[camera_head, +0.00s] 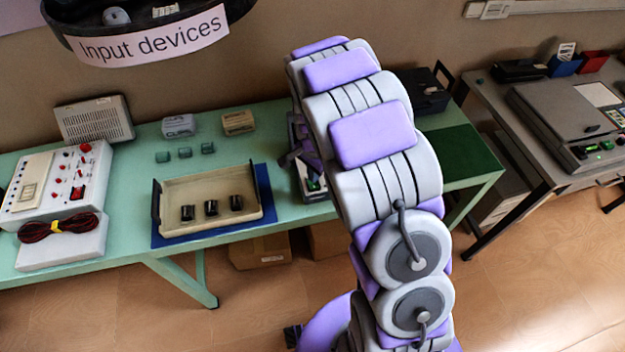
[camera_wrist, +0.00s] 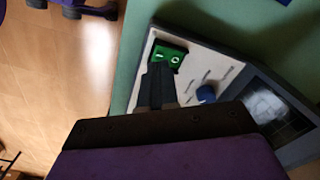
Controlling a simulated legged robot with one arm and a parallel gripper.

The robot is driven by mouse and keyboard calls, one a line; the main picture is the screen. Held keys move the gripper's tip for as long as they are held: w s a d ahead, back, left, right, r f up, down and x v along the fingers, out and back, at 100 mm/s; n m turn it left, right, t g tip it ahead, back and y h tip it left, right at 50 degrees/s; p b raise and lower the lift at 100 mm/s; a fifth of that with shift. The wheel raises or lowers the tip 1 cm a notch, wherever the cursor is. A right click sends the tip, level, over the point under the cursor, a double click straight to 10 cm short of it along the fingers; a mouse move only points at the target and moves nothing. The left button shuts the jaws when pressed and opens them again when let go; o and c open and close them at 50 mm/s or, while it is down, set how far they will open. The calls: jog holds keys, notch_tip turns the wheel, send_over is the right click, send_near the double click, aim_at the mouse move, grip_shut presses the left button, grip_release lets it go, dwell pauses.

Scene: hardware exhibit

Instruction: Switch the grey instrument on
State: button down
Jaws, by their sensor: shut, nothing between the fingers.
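The grey instrument shows in the wrist view, with a pale panel (camera_wrist: 207,62), a dark screen (camera_wrist: 278,112), a blue knob (camera_wrist: 206,94) and a green rocker switch (camera_wrist: 168,54) marked with a line and a circle. My gripper (camera_wrist: 159,70) is shut and empty, its fingertips at the switch's lower edge in the picture. I cannot tell whether they touch it. In the head view the instrument (camera_head: 311,183) stands on the green table, mostly hidden behind my arm. Whether it is on cannot be told.
Left of the instrument, a beige tray (camera_head: 185,222) with black pieces lies on a blue mat (camera_head: 268,190). A white box with red knobs (camera_head: 75,172) stands further left. A larger grey machine (camera_head: 560,105) stands on the right-hand table. The green table's front edge (camera_wrist: 125,70) is close to the instrument.

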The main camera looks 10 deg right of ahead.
aim_at(314, 186)
notch_tip(314, 186, up, 4)
jog(key=shift+f+p, duration=0.15)
jog(key=shift+p, duration=0.65)
jog(key=s+r+n, duration=0.5)
jog(key=s+r, duration=0.9)
jog(key=s, duration=0.1)
jog(key=s+r+n+g, duration=0.1)
jog(key=s+r+n, duration=0.1)
jog(key=s, duration=0.7)
jog(key=s+r+n, duration=0.3)
jog(key=s+n, duration=0.2)
jog(key=s, duration=0.5)
jog(key=shift+s+g, duration=0.15)
jog(key=shift+g, duration=0.25)
